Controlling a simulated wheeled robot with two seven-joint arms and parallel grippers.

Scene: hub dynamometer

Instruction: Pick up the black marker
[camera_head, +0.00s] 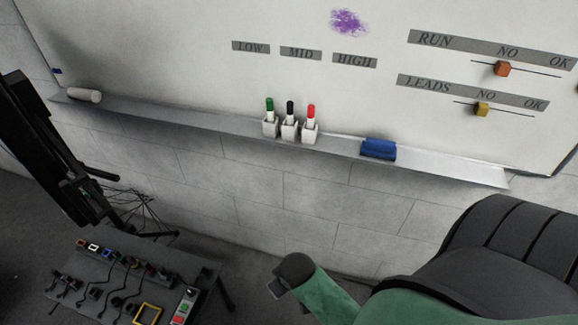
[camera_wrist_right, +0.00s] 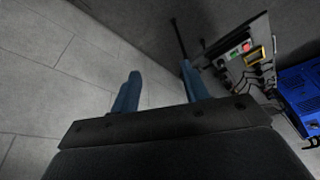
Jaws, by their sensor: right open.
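The black marker (camera_head: 290,110) stands upright, black end up, in a small white holder (camera_head: 289,131) on the whiteboard tray in the head view. A green marker (camera_head: 269,108) stands in a holder to its left and a red marker (camera_head: 311,114) in one to its right. My right gripper (camera_wrist_right: 160,70) shows in the right wrist view with its two blue fingers apart and nothing between them. It points toward the wall and floor, and no marker shows in that view. My left gripper is not seen.
A blue eraser (camera_head: 379,149) lies on the tray (camera_head: 440,168) right of the markers, and a white roll (camera_head: 84,95) at its left end. A panel (camera_head: 125,285) with cables and buttons stands low at left. A blue crate-like object (camera_wrist_right: 300,90) shows in the wrist view.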

